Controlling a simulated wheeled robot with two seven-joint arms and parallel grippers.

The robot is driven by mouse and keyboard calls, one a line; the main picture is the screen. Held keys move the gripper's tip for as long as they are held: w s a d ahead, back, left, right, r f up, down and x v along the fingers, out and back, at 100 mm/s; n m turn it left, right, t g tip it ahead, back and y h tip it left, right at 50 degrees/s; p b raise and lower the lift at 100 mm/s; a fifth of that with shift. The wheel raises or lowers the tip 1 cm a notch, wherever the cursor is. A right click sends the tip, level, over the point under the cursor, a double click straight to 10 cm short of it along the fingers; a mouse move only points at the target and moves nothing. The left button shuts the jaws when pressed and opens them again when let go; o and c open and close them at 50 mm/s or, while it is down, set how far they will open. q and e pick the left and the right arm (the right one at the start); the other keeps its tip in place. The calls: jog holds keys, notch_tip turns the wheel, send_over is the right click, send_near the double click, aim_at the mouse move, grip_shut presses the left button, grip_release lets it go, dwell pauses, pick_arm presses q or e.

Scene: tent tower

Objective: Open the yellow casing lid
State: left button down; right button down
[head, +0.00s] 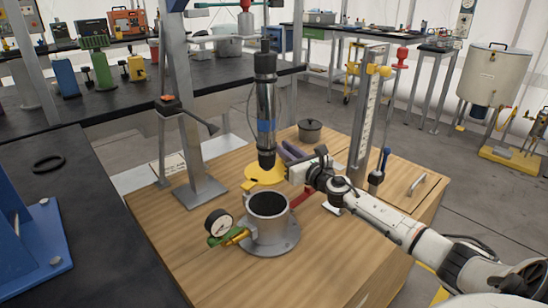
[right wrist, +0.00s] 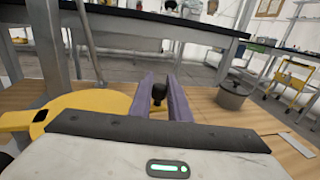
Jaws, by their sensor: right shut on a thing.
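The yellow casing lid (head: 264,174) is a flat disc swung out behind the grey metal casing (head: 268,228); the casing's round mouth is uncovered and dark inside. The lid also shows at the left in the right wrist view (right wrist: 95,103). My right gripper (head: 286,153) is behind the casing, at the lid's far right side. Its purple fingers (right wrist: 160,88) are shut on a small dark knob (right wrist: 158,93), with a bit of yellow just below it. How the knob joins the lid is hidden. My left gripper is not in view.
A metal cylinder with a blue band (head: 266,115) hangs upright just above the lid. A pressure gauge (head: 219,223) sits left of the casing. A dark lidded pot (head: 310,131) and a ruled upright post (head: 368,115) stand behind. The wooden top is clear at front right.

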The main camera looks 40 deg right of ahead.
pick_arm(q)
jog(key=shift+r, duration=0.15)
pick_arm(e)
jog(key=c, duration=1.7)
grip_release()
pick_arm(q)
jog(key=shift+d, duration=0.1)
pick_arm(e)
jog(key=shift+o, duration=0.2)
jog(key=shift+r, duration=0.1)
